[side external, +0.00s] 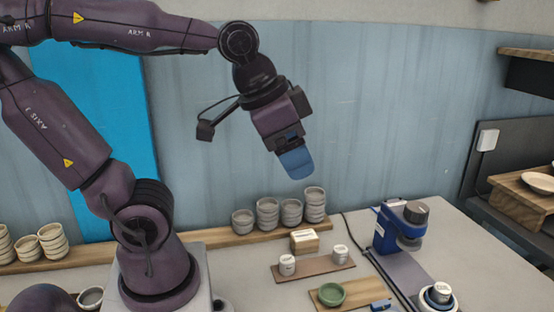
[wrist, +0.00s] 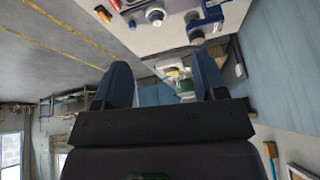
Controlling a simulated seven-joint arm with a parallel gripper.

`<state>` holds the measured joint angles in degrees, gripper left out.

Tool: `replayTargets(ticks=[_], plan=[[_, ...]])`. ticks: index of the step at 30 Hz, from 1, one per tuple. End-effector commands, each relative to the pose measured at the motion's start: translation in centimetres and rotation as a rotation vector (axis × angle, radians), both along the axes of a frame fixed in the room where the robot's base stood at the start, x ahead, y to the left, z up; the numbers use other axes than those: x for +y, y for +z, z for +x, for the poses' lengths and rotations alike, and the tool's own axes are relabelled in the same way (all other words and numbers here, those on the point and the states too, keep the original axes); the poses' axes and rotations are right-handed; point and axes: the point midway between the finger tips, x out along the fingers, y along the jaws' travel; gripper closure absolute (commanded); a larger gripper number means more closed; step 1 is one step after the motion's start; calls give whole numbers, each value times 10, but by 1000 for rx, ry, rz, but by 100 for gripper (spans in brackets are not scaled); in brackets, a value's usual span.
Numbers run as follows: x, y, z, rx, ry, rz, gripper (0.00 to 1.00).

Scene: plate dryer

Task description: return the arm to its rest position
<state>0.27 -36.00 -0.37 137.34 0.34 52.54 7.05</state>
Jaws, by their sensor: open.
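My gripper (side external: 296,163) hangs in the air above the table in the side external view, tilted down to the right. Its blue fingers show one behind the other there. In the wrist view my gripper (wrist: 165,82) has its two blue fingers spread apart, with nothing held between them. The fingers touch no object. My arm is raised and bent, with its base on the table at the left.
Below stand stacked bowls (side external: 267,214) on a wooden shelf board, a green bowl (side external: 331,293), small cups (side external: 287,265) on a brown board, and a blue machine (side external: 400,228). A plate (side external: 538,182) lies on a wooden stand at right. The air around the gripper is clear.

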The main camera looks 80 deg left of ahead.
Motion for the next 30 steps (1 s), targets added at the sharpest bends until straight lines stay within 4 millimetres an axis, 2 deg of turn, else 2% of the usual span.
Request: replayTargets(ticks=[3,6,30], plan=[[1,-8,-18,-30,86,-47,35],[2,-12,-24,-37,118,-66,35],[2,-12,-24,-36,121,-67,35]])
